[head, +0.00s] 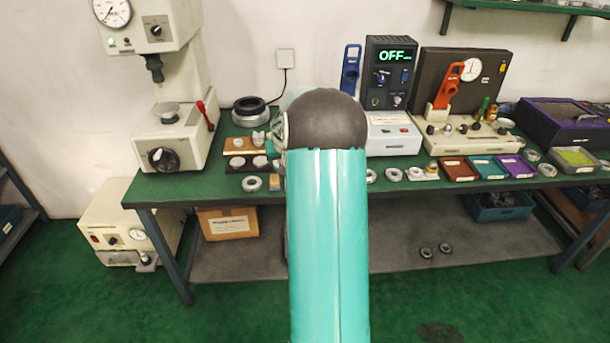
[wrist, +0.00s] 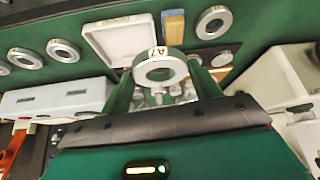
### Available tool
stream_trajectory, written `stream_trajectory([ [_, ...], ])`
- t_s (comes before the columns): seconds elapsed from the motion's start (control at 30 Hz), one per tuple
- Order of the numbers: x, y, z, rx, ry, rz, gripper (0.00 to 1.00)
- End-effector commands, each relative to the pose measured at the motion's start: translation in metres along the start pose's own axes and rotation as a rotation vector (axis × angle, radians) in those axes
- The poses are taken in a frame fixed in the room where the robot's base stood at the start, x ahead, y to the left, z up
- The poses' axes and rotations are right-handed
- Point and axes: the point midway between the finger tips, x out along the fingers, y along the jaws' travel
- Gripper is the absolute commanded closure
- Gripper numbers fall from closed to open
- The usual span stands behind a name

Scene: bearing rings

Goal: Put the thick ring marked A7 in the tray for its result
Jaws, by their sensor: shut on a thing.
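The thick ring (wrist: 160,70) is metallic and carries a mark that reads A7 on its far rim in the wrist view. My gripper (wrist: 162,82) is shut on it, with one green finger on each side. The ring is held above the green bench top; how high I cannot tell. In the head view my own arm hides the ring and nearly all of the gripper. Three small trays stand in a row on the right of the bench: a red-brown tray (head: 459,178), a teal tray (head: 488,177) and a purple tray (head: 516,175). Their labels are too small to read.
Several loose rings lie along the bench's front edge, one of them (head: 251,183) left of my arm. A press (head: 170,130) stands at the left. A dark unit reading OFF (head: 390,75) and a dial gauge fixture (head: 465,135) stand behind the trays.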

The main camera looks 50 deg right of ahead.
Motion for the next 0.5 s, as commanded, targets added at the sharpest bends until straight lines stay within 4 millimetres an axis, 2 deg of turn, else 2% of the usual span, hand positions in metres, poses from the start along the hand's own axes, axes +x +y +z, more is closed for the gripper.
stream_trajectory([
  [0.2,0.035,0.039,-0.014,0.003,0.001,-0.001,0.76],
  [0.4,0.074,0.062,-0.01,0.002,0.001,-0.001,0.76],
  [0.5,0.085,0.069,-0.01,0.0,0.002,-0.001,0.76],
])
